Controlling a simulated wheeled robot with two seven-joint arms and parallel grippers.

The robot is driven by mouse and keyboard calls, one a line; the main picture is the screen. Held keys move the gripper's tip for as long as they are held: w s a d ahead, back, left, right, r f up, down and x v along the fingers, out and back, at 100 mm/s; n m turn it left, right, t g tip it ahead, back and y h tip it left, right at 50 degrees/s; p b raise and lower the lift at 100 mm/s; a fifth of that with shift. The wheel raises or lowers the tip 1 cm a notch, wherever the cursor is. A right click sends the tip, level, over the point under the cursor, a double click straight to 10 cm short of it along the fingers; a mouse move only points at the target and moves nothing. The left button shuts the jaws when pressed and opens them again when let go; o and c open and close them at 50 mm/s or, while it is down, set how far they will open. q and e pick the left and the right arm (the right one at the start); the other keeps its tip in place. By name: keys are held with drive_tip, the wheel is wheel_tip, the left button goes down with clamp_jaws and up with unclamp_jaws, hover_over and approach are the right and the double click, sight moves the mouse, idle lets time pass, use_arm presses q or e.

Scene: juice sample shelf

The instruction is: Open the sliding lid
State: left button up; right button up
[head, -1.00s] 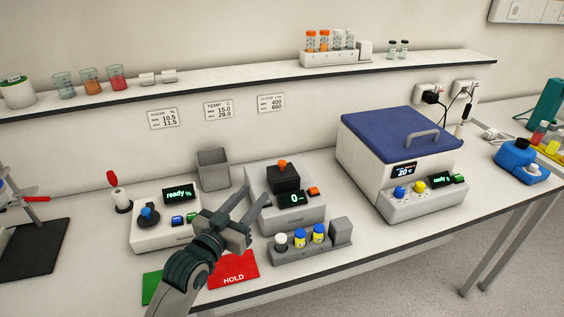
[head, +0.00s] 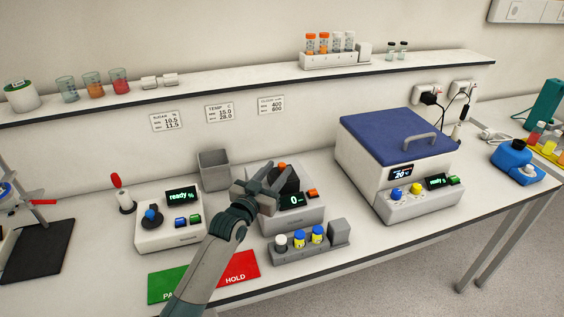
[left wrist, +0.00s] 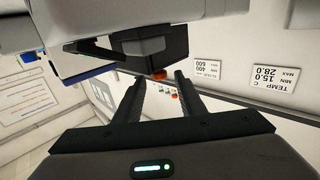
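A black lid-like block (head: 285,182) with an orange knob (head: 282,166) sits on the middle grey instrument (head: 300,217), whose display reads 0. In the left wrist view, which is upside down, the black block (left wrist: 150,45) and orange knob (left wrist: 158,75) lie just past the fingers. My left gripper (head: 268,178) is in front of and left of the block, hiding part of it. Its fingers (left wrist: 163,92) are spread and empty; the knob appears near the line between them, and I see no contact. My right gripper is not in view. The block looks closed.
A holder (head: 310,250) with capped vials stands before the instrument. A grey bin (head: 214,170) is behind left, and a ready-display device (head: 168,222) is left. A white bath with a blue handled lid (head: 396,137) is right. Red (head: 238,268) and green (head: 168,284) mats lie in front.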

sight(280, 167)
use_arm(q)
drive_tip(key=shift+p+x, duration=0.3)
drive_tip(key=shift+x, duration=1.6)
clamp_jaws()
